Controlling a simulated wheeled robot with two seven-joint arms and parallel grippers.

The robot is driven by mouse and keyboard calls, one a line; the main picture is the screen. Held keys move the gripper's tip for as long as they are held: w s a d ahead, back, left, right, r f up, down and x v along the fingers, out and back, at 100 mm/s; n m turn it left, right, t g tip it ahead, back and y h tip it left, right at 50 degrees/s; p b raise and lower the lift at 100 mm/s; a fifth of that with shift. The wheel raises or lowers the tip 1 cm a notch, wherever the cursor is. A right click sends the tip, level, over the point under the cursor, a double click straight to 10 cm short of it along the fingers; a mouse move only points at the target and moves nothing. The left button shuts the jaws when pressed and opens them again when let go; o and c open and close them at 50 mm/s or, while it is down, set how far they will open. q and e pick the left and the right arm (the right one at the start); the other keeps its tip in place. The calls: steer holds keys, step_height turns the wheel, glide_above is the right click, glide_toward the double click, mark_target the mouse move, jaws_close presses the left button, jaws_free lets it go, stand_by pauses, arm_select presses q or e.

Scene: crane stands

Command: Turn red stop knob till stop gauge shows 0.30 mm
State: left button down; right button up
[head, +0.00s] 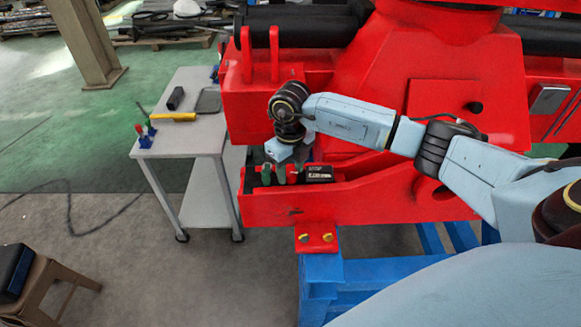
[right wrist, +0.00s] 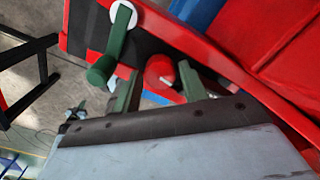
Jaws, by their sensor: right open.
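The red stop knob (right wrist: 160,72) is a round knob with a pale mark, seen in the right wrist view. My right gripper (right wrist: 158,80) is open, with one green finger on each side of the knob. I cannot tell whether either finger touches it. In the head view my right gripper (head: 273,173) points down at the red machine's ledge, and I cannot make out the knob there. The stop gauge (head: 318,172) is a small black display just right of the gripper; its digits are too small to read. My left gripper is not in view.
A crank with a green grip (right wrist: 103,69) stands close beside the gripper in the right wrist view. The red machine (head: 440,75) rises behind my arm. A grey table (head: 182,140) with tools stands at the left, and a stool (head: 52,277) at the lower left.

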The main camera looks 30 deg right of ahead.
steer(key=c, duration=0.7)
steer(key=shift+f+n+b, duration=0.1)
steer(key=shift+n+b, duration=1)
steer(key=shift+n, duration=0.1)
steer(key=n+b, duration=0.2)
steer(key=n, duration=0.1)
steer(key=shift+n+b, duration=0.3)
steer(key=shift+b, duration=0.1)
steer(key=n+b, duration=0.2)
steer(key=n, duration=0.1)
steer(key=shift+n+b, duration=0.85)
steer(key=shift+n, duration=0.45)
